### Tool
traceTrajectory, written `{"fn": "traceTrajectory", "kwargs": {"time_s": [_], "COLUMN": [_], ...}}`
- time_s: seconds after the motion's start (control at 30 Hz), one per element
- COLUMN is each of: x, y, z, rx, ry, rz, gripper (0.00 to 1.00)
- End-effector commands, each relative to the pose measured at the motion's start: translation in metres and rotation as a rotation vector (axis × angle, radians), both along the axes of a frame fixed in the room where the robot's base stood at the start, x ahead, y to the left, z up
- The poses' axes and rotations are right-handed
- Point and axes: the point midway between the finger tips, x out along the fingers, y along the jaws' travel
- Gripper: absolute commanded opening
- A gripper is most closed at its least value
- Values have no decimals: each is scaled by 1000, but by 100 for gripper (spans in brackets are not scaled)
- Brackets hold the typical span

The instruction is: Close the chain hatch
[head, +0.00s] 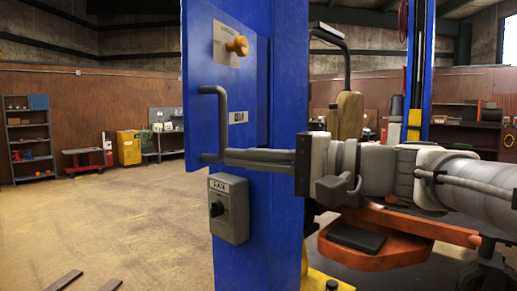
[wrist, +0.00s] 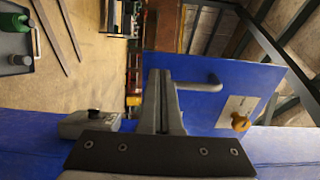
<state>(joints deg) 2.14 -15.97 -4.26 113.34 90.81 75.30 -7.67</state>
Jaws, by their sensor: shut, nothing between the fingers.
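The chain hatch (head: 198,80) is a blue panel on the blue post (head: 290,120). It stands open, swung out to the left, and also shows in the wrist view (wrist: 207,110). In the wrist view the fingers (wrist: 160,76) lie just left of the handle. I cannot tell whether they touch it or the panel.
A grey switch box (head: 230,208) with a black knob is fixed on the post below the hatch. An orange mower (head: 375,240) stands behind my arm at right. The floor at left is open, with dark flat bars (head: 63,281) near the front. Shelves line the far wall.

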Motion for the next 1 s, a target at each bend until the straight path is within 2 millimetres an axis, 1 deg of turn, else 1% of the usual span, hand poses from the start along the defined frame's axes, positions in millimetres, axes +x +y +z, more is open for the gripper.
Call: {"fn": "traceTrajectory", "kwargs": {"time_s": [0.03,0.1,0.2,0.3,0.47,0.83,1.0], "x": [4,8,14,17,20,20,21], "y": [11,23,37,46,53,54,59], "z": [2,2,1,1,0,0,-1], "rx": [-1,0,-2,0,-1,-1,0], "ry": [1,2,2,1,0,0,-1], "rz": [3,3,2,1,0,-2,-20], "gripper": [0,0,0,0,0,0,0]}}
